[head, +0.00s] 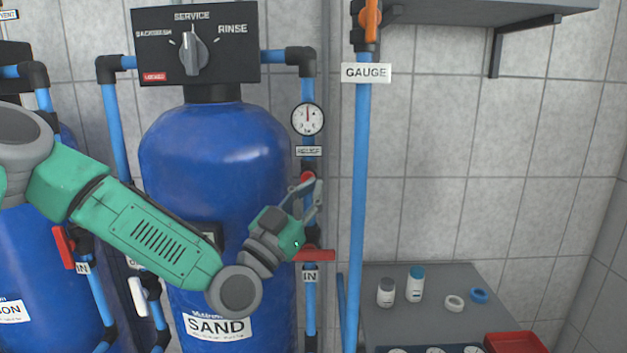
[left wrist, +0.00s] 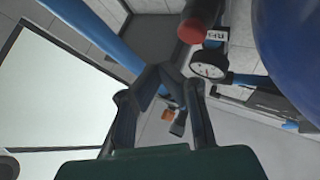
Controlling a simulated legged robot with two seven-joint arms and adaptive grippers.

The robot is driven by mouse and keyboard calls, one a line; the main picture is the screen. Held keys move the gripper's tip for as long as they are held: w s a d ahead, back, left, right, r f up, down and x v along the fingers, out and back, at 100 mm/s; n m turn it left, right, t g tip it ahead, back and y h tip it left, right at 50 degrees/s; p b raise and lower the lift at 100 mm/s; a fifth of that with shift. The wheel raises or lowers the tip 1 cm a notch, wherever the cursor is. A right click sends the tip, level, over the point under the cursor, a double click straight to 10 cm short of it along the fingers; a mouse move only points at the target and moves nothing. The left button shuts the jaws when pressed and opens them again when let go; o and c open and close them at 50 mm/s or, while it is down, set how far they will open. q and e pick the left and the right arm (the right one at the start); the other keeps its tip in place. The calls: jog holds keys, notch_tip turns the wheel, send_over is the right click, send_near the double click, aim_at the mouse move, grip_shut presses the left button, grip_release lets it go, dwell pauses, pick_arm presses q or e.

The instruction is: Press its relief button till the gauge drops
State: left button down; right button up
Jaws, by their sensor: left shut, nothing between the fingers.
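The round white gauge (head: 307,119) sits on the pipe right of the blue SAND tank (head: 215,150); its needle stands nearly upright. Below it are a small RELIEF label (head: 308,151) and the red relief button (head: 307,177). My left gripper (head: 318,192) is shut and empty, beside and slightly below the button; whether it touches is not clear. My right gripper is not in view.
A red valve handle (head: 315,255) sits just below my gripper on the same pipe. A long blue pipe (head: 360,200) with a GAUGE sign (head: 366,73) runs down to the right.

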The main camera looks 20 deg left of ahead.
pick_arm(q)
jog(key=shift+w+a, duration=0.45)
jog(key=shift+w, duration=0.2)
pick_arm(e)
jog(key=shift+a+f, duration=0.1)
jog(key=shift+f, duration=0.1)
pick_arm(q)
jog(key=shift+w+a+b, duration=0.1)
jog(key=shift+w+b, duration=0.2)
jog(key=shift+w, duration=0.05)
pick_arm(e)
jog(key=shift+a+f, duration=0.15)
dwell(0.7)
pick_arm(q)
jog(key=shift+a, duration=0.4)
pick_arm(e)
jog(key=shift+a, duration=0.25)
pick_arm(q)
jog(key=shift+w+d, duration=0.25)
jog(key=shift+w, duration=0.05)
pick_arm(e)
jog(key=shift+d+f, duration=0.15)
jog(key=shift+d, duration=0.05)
pick_arm(q)
jog(key=shift+w+a, duration=0.2)
jog(key=shift+w, duration=0.05)
dwell(0.6)
